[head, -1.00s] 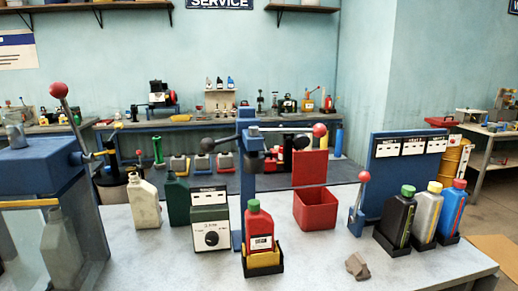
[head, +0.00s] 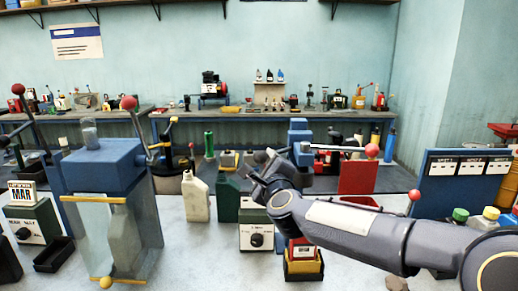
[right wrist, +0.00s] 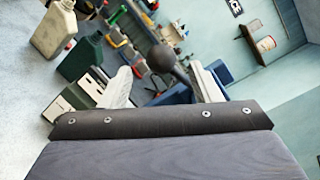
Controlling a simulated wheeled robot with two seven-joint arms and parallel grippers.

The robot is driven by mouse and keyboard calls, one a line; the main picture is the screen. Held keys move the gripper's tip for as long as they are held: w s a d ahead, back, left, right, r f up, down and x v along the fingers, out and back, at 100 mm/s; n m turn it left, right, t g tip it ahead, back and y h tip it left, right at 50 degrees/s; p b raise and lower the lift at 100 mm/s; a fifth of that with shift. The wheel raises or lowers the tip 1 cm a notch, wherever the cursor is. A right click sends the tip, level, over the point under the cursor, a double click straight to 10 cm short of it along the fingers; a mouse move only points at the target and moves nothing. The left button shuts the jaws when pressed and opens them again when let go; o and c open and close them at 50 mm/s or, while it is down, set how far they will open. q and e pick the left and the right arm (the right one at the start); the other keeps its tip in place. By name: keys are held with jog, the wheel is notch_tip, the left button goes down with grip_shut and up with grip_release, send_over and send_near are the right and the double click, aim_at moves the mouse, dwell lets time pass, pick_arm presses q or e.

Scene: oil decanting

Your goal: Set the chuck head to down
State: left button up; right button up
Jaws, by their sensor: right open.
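The blue capping stand (head: 300,132) with the chuck head stands at mid table, its lower part and chuck hidden behind my right arm. A lever with a black ball knob (head: 261,157) on its left and a bar with a red ball (head: 372,150) on its right belong to it. My right gripper (head: 262,176) is at the black knob. In the right wrist view, the black knob (right wrist: 162,58) shows between the two open, pale fingers (right wrist: 166,84); I cannot tell whether they touch it. My left gripper is out of view.
A white-fronted dial box (head: 256,237), a dark green jug (head: 227,198) and a cream jug (head: 195,197) stand left of the stand. A blue press (head: 103,165) is further left. Capped bottles (head: 484,222) and a blue panel (head: 462,180) are at the right.

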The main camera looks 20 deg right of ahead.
aim_at(259, 155)
jog(key=w, duration=0.2)
jog(key=w+p, duration=0.1)
jog(key=w, duration=0.1)
jog(key=w+p, duration=0.1)
jog(key=w, duration=0.2)
jog(key=shift+d+r, duration=0.1)
jog(key=shift+d, duration=0.25)
jog(key=shift+w, duration=0.4)
